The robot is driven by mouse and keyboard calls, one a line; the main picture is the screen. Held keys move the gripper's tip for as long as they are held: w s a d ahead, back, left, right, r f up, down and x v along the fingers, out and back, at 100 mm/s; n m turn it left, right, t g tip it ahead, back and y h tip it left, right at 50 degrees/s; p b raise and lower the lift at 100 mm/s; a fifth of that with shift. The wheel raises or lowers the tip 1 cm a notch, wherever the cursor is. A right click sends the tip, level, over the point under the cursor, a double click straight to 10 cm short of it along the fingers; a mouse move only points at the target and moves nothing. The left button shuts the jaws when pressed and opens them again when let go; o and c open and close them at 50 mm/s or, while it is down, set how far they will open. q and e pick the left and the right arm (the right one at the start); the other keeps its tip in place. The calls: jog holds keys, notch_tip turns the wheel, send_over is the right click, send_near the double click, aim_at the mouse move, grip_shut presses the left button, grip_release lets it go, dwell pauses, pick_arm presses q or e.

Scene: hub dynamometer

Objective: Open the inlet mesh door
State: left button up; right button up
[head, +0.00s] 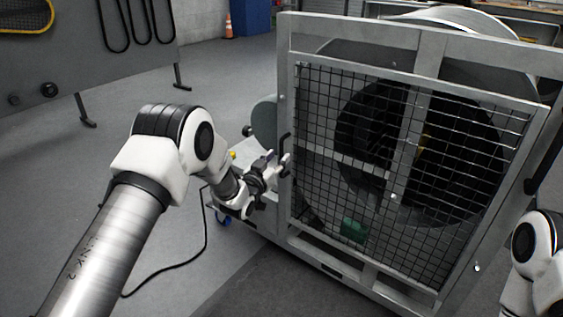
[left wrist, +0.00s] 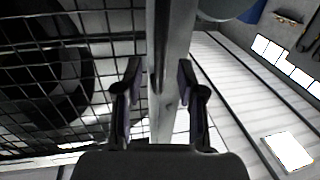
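The inlet mesh door (head: 400,77) is a grey framed wire grid on the front of the large metal housing, and it looks shut. A dark upright handle (head: 285,147) is at its left edge. My left gripper (head: 274,168) is at that edge, close to the handle's lower part. In the left wrist view the fingers (left wrist: 158,70) are open, with the grey frame post and a thin dark bar, apparently the handle, showing between them. I cannot tell whether they touch it. The mesh also shows left in that view. My right gripper is out of view; part of my right arm shows at the right edge.
A large dark round opening (head: 378,140) lies behind the mesh. A black cable (head: 185,262) runs over the floor left of the housing. The floor left of the housing is mostly clear.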

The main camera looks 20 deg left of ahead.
aim_at(281, 155)
pick_arm(q)
jog(key=w, duration=0.3)
jog(key=shift+d+f+b, duration=0.25)
jog(key=shift+b, duration=0.05)
jog(key=shift+w+r, duration=0.15)
jog(key=shift+w, duration=0.1)
grip_shut()
jog(key=shift+s, duration=0.1)
